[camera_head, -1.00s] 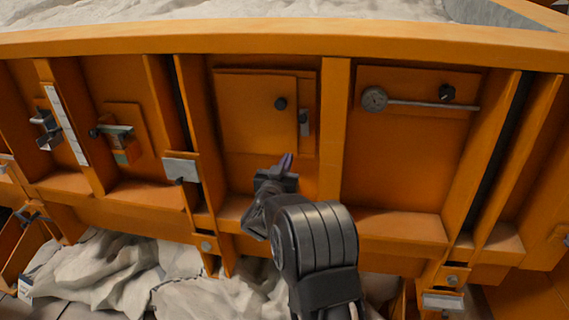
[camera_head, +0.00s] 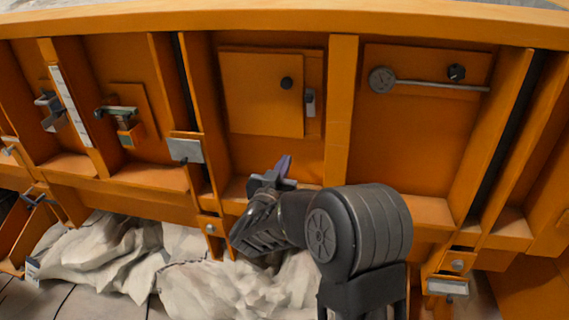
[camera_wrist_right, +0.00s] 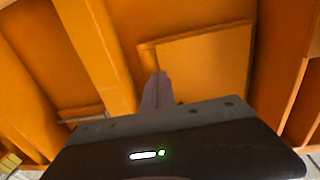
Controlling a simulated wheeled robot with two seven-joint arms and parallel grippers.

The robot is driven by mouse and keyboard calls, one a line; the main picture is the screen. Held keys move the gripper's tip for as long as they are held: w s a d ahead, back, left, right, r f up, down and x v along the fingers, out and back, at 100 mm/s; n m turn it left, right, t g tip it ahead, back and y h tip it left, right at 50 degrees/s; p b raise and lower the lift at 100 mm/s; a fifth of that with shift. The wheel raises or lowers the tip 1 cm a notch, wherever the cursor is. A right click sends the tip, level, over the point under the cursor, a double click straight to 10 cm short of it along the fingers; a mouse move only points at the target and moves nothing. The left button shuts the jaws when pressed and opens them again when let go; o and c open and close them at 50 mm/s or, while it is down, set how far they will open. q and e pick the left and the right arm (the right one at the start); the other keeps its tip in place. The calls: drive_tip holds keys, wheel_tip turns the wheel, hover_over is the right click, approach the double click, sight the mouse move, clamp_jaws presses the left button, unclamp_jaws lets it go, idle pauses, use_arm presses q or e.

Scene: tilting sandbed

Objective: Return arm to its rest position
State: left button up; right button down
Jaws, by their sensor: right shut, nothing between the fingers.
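My right gripper (camera_head: 283,166) is shut and empty in the head view. My right arm comes up from the bottom of the head view, bent at a large dark joint. My left gripper does not show.
The orange sandbed wall (camera_head: 340,110) fills the view. A lever with a round end (camera_head: 382,80) is at right. A latch bracket (camera_head: 185,150) and a small clamp-like fitting (camera_head: 122,120) are at left. Crumpled pale sacks (camera_head: 105,245) lie below on the floor.

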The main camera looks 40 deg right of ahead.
idle(0.3)
drive_tip(key=w+a+f+n+t+y, duration=0.2)
drive_tip(key=w+a+f+y, duration=0.15)
drive_tip(key=a+f, duration=0.25)
drive_tip(key=w+a+f+n+t+y, duration=0.1)
drive_tip(key=w+a+f+n+y, duration=0.15)
drive_tip(key=a+f+y, duration=0.3)
drive_tip(key=s+a+f+n+g+y, duration=0.2)
drive_tip(key=a+f+y, duration=0.3)
drive_tip(key=a+f, duration=0.95)
drive_tip(key=s+a+f+n+g+y, duration=0.1)
drive_tip(key=s+a+f+g+y, duration=0.1)
drive_tip(key=s+a+f, duration=0.5)
drive_tip(key=s+a+f+n+g+y, duration=0.1)
drive_tip(key=s+a+f+g+y, duration=0.15)
drive_tip(key=s+f, duration=0.45)
drive_tip(key=s+a+f+g+y, duration=0.1)
drive_tip(key=s+a+f+g, duration=0.1)
drive_tip(key=s, duration=0.4)
drive_tip(key=s+a+f+n+g+y, duration=0.1)
drive_tip(key=s+a+f+g, duration=0.1)
drive_tip(key=s+a+f, duration=0.3)
drive_tip(key=s+a+f+g+y, duration=0.1)
drive_tip(key=s+a+f+g, duration=0.1)
drive_tip(key=s, duration=0.5)
wheel_tip(320, 180, down, 2)
drive_tip(key=shift+s+a, duration=0.3)
drive_tip(key=shift+a, duration=0.45)
drive_tip(key=shift+n, duration=0.25)
